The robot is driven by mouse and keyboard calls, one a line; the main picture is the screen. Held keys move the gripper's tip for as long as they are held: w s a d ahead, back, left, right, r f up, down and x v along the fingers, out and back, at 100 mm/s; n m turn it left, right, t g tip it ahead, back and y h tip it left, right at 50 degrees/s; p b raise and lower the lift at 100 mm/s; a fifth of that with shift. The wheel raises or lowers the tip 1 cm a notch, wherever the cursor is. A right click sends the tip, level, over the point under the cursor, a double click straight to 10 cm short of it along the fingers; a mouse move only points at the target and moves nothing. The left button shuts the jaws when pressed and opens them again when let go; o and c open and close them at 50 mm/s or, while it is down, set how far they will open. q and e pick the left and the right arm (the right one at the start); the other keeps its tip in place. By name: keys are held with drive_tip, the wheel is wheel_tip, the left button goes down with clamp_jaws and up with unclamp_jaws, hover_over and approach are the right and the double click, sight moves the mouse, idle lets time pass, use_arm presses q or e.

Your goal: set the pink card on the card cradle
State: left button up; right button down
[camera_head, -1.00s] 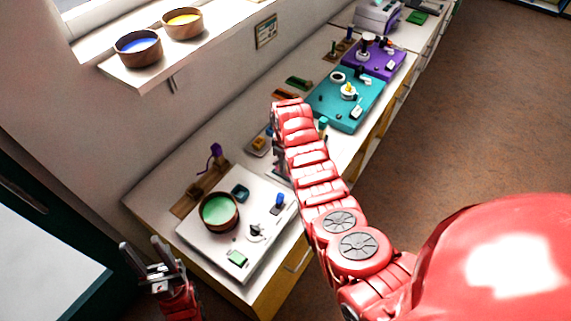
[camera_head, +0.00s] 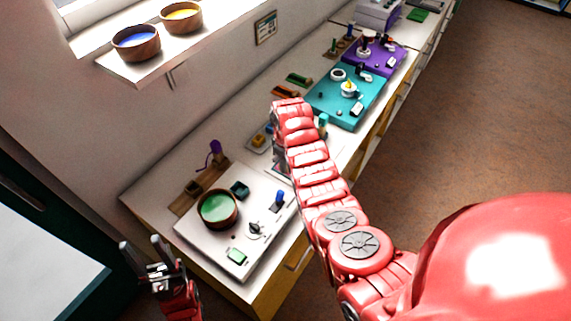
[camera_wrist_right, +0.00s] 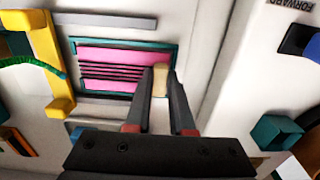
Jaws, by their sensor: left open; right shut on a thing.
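The pink card (camera_wrist_right: 105,65) shows in the right wrist view, with dark stripes across it and a teal border around it. I cannot tell whether that border is part of the card or the card cradle. My right gripper (camera_wrist_right: 160,72) is shut on a small tan tab at the card's right end. In the head view, my right arm hides this gripper and the card. My left gripper (camera_head: 142,252) is open and empty, off the bench's near left corner. I cannot make out the cradle separately.
A yellow bracket (camera_wrist_right: 45,65) stands left of the card, with a green string beside it. A teal block (camera_wrist_right: 276,132) lies to the right. On the bench, a white board (camera_head: 205,244) carries a green-filled bowl (camera_head: 218,208); a teal board (camera_head: 325,105) and purple board (camera_head: 382,68) lie beyond.

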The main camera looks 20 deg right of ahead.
drive_tip(key=c, duration=0.7)
unclamp_jaws()
drive_tip(key=shift+r, duration=0.1)
wheel_tip(320, 180, up, 2)
drive_tip(key=shift+w+r+p, duration=0.1)
drive_tip(key=shift+r+p, duration=0.15)
drive_tip(key=shift+p, duration=0.4)
drive_tip(key=shift+r+p, duration=0.5)
drive_tip(key=shift+r, duration=1.65)
